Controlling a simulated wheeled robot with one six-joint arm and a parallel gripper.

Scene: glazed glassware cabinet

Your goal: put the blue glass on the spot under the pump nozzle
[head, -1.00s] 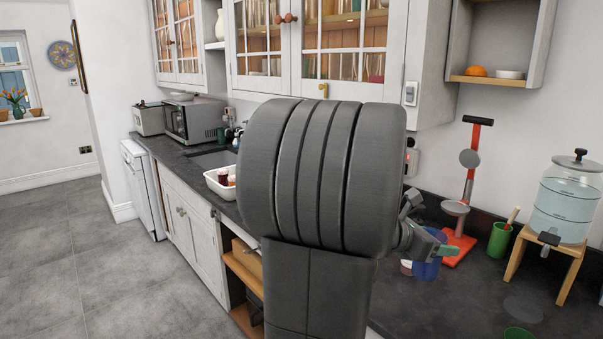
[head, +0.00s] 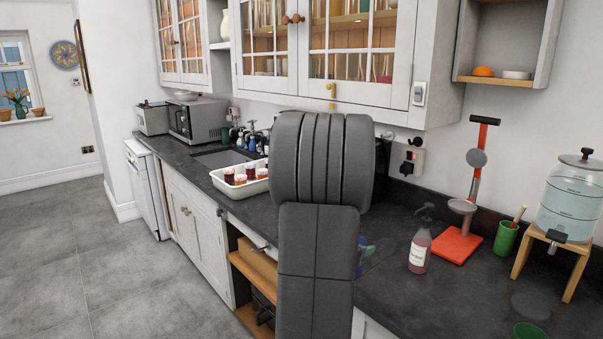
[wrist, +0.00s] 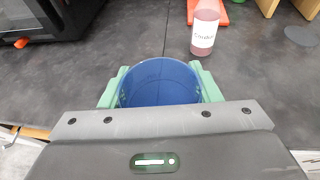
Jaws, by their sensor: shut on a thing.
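The blue glass (wrist: 158,84) is between the green fingers of my gripper (wrist: 160,92), which is shut on it. Its open rim faces the wrist camera and it looks empty. In the head view my arm hides most of the glass and gripper; only a bit of blue and green shows at the arm's right edge. The pump bottle (head: 420,252), with pinkish liquid and a white label, stands on the dark counter to the right of my gripper. Its grey nozzle (head: 426,212) is on top. It also shows ahead and right in the wrist view (wrist: 205,28). I see no clear mark under the nozzle.
A red-based stand (head: 458,245), a green cup (head: 506,238) and a water dispenser (head: 570,200) on a wooden stand are behind and right. A dark disc (head: 530,305) lies on the counter near a green bowl (head: 530,331). A white tray (head: 238,184) with jars is left.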

